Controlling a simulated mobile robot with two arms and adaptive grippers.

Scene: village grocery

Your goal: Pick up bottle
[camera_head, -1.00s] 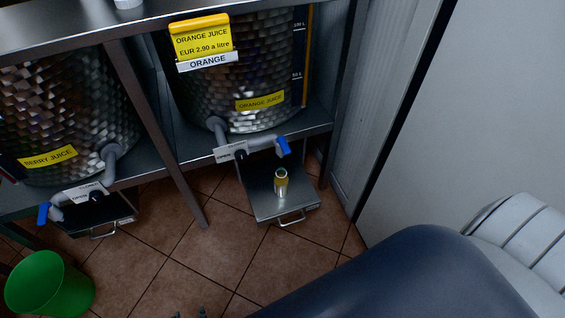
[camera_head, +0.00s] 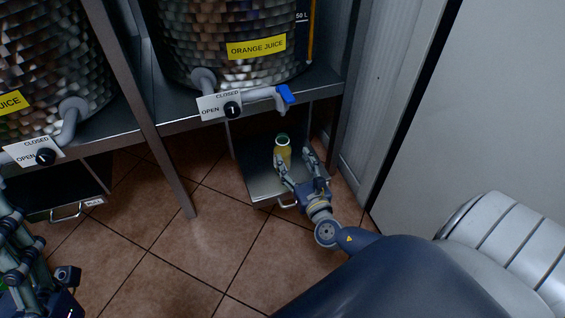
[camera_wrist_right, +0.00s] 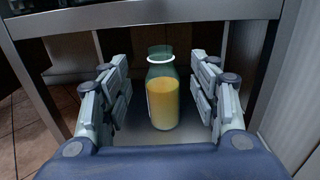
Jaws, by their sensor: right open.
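The bottle (camera_head: 283,153) holds yellow-orange juice and has a greenish neck. It stands upright on the metal tray (camera_head: 254,181) under the orange juice tap. My right gripper (camera_head: 295,156) is open, with a finger on each side of the bottle. In the right wrist view the bottle (camera_wrist_right: 163,95) stands between the two open fingers, with a visible gap on both sides. My left gripper (camera_head: 28,262) shows at the lower left edge of the head view, partly cut off; its jaw state is unclear.
The orange juice tap (camera_head: 262,97) with its blue end hangs above the tray. A metal post (camera_head: 150,130) stands to the left, a grey wall panel (camera_head: 385,100) to the right. Another tray (camera_head: 60,195) is at the left. The tiled floor (camera_head: 205,235) is clear.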

